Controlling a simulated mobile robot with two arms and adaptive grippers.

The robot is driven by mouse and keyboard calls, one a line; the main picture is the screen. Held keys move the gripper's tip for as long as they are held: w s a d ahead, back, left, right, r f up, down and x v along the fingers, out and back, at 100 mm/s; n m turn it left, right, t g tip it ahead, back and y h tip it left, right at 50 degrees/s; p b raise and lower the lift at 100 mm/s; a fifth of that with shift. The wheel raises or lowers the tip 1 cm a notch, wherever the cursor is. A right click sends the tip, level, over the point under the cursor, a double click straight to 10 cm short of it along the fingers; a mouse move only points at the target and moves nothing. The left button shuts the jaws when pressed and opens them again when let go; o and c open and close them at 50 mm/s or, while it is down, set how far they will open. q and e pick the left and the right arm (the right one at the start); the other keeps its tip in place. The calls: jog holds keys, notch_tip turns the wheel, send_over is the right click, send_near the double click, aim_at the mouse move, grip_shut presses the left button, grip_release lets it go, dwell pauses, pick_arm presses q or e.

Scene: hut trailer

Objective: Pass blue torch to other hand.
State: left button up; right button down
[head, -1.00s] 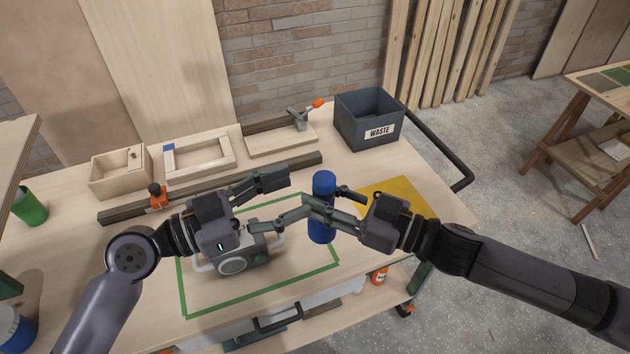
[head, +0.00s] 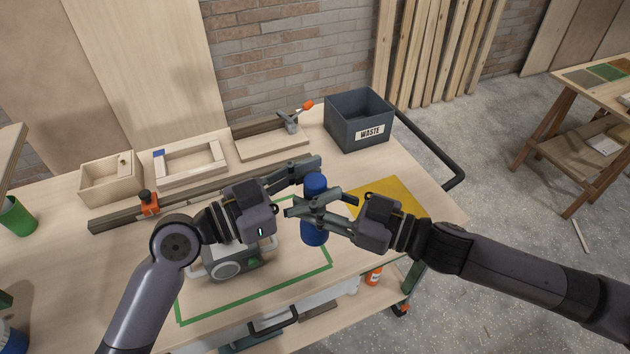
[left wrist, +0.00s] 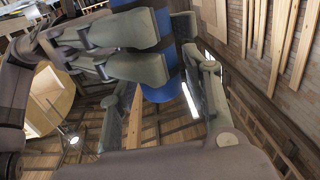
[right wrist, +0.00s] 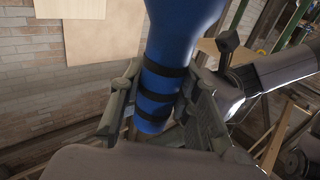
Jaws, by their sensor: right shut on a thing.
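The blue torch (head: 314,234) is held upright above the workbench. My right gripper (head: 318,203) is shut on its middle; in the right wrist view the torch (right wrist: 165,95), with dark bands, sits between the fingers. My left gripper (head: 308,184) is at the torch's upper part, above the right fingers. In the left wrist view its fingers (left wrist: 165,105) are spread on either side of the torch (left wrist: 160,88), with gaps visible. The right gripper's fingers (left wrist: 125,48) cover part of the torch there.
A grey waste bin (head: 359,118) stands at the back right. Wooden trays (head: 112,180) and a long clamp bar (head: 115,216) lie behind. A grey device (head: 230,264) sits inside the green taped outline (head: 285,285) below my arms. A yellow sheet (head: 395,194) lies right.

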pick_arm(q)
grip_shut()
pick_arm(e)
jog(key=c, duration=1.1)
grip_release()
